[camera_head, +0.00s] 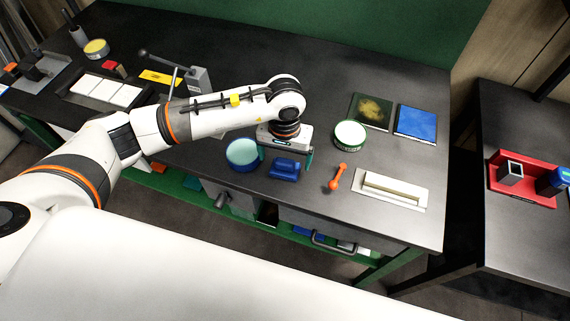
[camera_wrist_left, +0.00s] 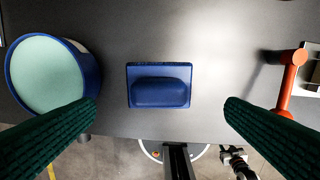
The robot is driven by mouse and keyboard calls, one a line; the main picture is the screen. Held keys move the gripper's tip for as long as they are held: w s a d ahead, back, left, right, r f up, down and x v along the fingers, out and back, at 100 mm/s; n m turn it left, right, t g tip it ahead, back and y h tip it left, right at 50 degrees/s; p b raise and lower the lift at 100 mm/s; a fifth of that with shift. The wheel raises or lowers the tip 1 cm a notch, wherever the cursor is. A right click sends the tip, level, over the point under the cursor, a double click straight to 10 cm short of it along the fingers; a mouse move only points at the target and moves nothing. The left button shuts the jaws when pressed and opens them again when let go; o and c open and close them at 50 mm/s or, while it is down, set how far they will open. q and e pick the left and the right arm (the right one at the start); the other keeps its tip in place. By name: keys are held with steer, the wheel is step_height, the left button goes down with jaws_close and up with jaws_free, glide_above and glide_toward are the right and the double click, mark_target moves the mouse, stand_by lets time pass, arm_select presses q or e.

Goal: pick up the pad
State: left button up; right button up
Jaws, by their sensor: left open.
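The blue pad (camera_head: 285,168), a flat rectangular base with a raised rounded block on top, lies on the black bench near its front edge. In the left wrist view the pad (camera_wrist_left: 160,86) is centred between the fingers, with bare bench on both sides of it. My left gripper (camera_head: 286,158) is above the pad, pointing down, open and empty. Its two dark green fingers are wide apart in the left wrist view (camera_wrist_left: 160,106) and do not touch the pad.
A round blue tub with a pale green top (camera_head: 242,154) stands close left of the pad. An orange-handled tool (camera_head: 338,177) lies to the right, beside a white tray (camera_head: 391,188). A green tin (camera_head: 350,134) and a flat blue square (camera_head: 416,121) are farther back.

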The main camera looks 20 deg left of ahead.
mark_target(284, 164)
arm_select(q)
step_height(284, 164, down, 4)
steer(key=shift+s+r+p, duration=0.1)
steer(key=shift+r+p, duration=0.1)
steer(key=shift+p, duration=0.6)
steer(key=shift+a+f, duration=0.1)
steer(key=shift+f, duration=0.6)
steer(key=c, duration=1.1)
